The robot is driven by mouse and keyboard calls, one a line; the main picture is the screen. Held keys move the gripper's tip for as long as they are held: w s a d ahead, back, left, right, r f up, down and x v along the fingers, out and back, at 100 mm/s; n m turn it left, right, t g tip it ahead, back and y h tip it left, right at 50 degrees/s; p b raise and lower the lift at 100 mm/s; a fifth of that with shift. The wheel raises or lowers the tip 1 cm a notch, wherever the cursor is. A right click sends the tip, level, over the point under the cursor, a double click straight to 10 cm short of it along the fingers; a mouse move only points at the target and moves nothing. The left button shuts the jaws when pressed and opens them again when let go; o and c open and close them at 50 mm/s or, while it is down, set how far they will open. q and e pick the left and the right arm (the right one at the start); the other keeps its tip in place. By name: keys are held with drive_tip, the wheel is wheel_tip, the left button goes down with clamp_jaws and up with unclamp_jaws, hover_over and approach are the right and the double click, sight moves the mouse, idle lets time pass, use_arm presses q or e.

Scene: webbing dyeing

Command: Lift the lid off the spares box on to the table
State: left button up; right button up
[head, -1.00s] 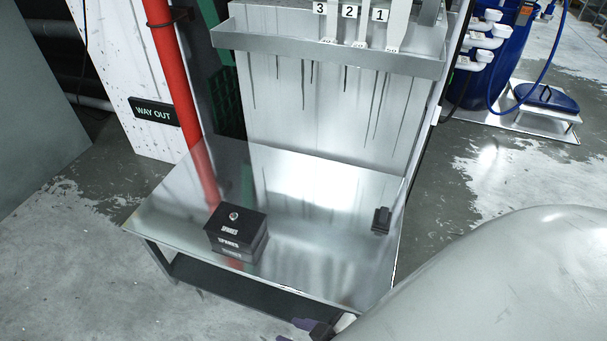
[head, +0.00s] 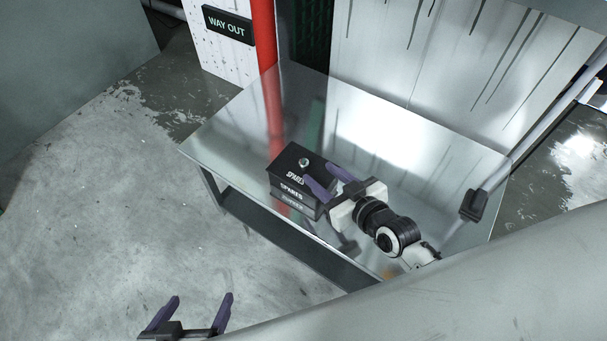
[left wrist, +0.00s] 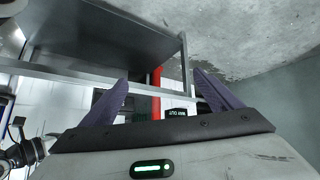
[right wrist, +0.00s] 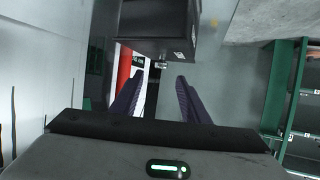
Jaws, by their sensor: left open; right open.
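In the right wrist view the box (right wrist: 155,20) is ahead of the open fingers (right wrist: 158,80). My left gripper (head: 201,297) is open and empty, low over the floor in front of the table; its fingers also show in the left wrist view (left wrist: 160,85).
A small black block (head: 473,205) is on the right of the table. A red pipe (head: 264,40) and a WAY OUT sign (head: 228,24) are behind. The table's left and back areas are clear. My own body covers the bottom right.

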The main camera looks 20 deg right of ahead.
sight(305, 163)
drive_tip(key=b+x, duration=0.2)
drive_tip(key=x, duration=0.7)
drive_tip(key=shift+f, duration=0.1)
clamp_jaws()
